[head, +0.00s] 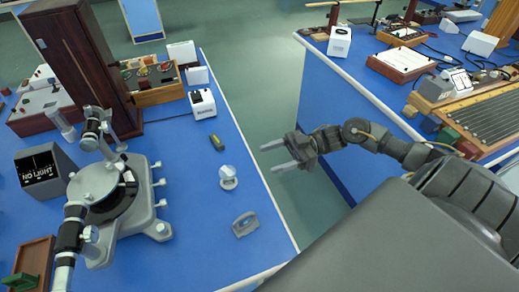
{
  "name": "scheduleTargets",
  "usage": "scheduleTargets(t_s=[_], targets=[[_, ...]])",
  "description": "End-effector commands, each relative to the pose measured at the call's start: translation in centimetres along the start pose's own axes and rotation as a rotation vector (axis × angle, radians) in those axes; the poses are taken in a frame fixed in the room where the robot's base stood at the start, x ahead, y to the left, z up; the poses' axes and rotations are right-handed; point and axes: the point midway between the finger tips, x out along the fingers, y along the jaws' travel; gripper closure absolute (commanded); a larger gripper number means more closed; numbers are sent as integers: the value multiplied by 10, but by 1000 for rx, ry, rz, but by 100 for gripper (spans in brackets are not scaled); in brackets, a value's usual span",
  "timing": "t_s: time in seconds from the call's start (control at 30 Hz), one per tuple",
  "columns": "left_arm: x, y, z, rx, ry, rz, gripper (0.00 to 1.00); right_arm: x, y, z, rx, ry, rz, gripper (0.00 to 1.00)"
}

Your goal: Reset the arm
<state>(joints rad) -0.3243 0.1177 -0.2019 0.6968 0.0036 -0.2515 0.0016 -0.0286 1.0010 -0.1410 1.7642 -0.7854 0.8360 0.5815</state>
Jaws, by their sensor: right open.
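My right arm reaches in from the right. My right gripper (279,155) is open and empty, its two fingers pointing left. It hangs over the gap between the two blue benches, off the right edge of the left bench (185,235). Nothing is between the fingers. My left gripper is not in view.
On the left bench stand a grey spectrometer (115,195), a dark sign box (45,172), a wooden cabinet (82,60), a small white stand (228,177) and a grey holder (245,224). The right bench (340,90) carries instruments. Green floor (245,80) shows between them.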

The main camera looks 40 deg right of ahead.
Motion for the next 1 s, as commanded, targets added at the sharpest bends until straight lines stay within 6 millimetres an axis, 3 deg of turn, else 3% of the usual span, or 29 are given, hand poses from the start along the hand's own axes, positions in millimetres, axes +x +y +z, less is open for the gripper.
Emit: scheduleTargets(t_s=[0.2,0.73,0.83,1.0], targets=[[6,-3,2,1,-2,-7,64,-12,0,3,-1,0,0,36],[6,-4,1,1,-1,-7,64,-11,0,4,-1,0,0,36],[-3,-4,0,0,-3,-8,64,-11,0,-6,-2,0,0,36],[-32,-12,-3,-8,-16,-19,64,-11,1,-39,-2,0,0,36]])
